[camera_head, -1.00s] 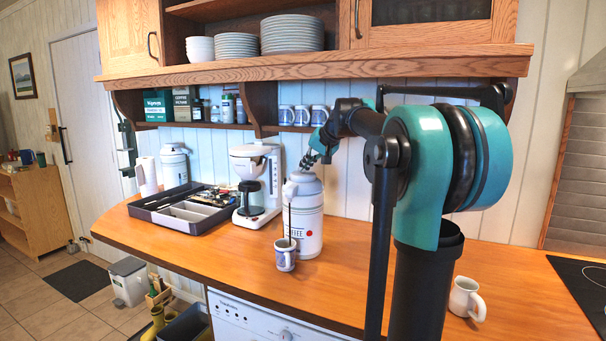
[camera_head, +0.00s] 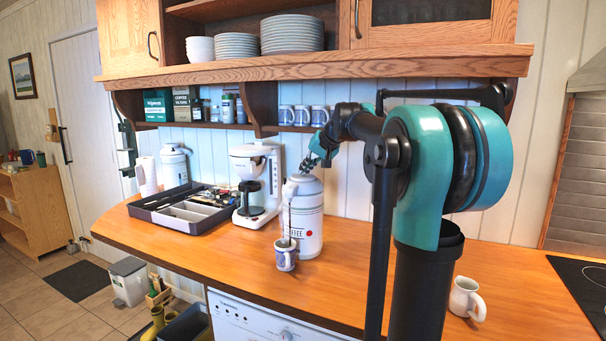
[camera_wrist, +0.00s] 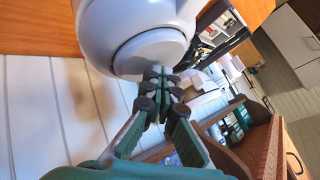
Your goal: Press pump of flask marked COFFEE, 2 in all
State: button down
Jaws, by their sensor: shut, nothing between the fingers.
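The white flask marked COFFEE (camera_head: 308,232) stands upright on the wooden counter, with a red dot beside the lettering. Its spout points toward the front left, above a patterned cup (camera_head: 285,258). A thin dark line runs from the spout down to the cup. My gripper (camera_head: 307,163) is shut and empty at the top of the flask. In the wrist view, the shut fingertips (camera_wrist: 160,72) are at the round pump top (camera_wrist: 150,52) of the flask (camera_wrist: 125,18). I cannot tell whether they touch it or how far it is pressed.
A coffee maker (camera_head: 246,208) and a grey utensil tray (camera_head: 158,216) stand left of the flask. Another white flask (camera_head: 174,168) is farther back. A white jug (camera_head: 466,298) stands at the right. Several mugs sit on the shelf behind my gripper.

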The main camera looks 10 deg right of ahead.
dwell(0.6)
jog(key=shift+r, duration=1.3)
jog(key=shift+r, duration=2.55)
notch_tip(320, 180, up, 4)
jog(key=shift+f, duration=0.15)
send_over(305, 176)
jog(key=shift+s+f, duration=0.15)
jog(key=shift+f, duration=4.25)
